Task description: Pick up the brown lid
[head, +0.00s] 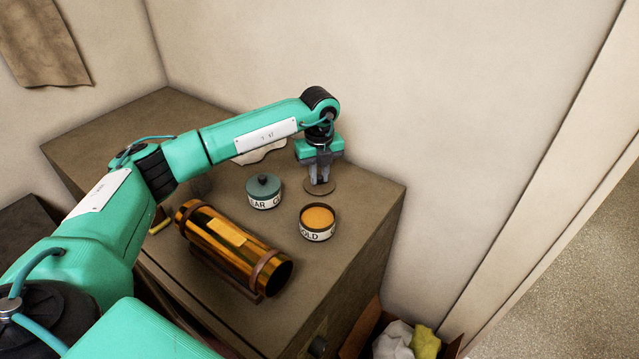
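The brown lid (319,189) is a flat round disc lying on the brown cabinet top, behind an open tin of orange-gold stuff. My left gripper (319,179) points straight down over the lid, its fingertips at or just above the lid's middle. The fingers are close together and hide the lid's centre. I cannot tell whether they are closed on a knob there. My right gripper is not in view.
The open tin (317,225) stands in front of the lid. A tin with a green lid (263,188) stands to the left. A shiny brass cylinder (228,243) lies strapped in a holder. A pale cloth (262,151) lies behind my arm. The cabinet top (366,207) is clear at right.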

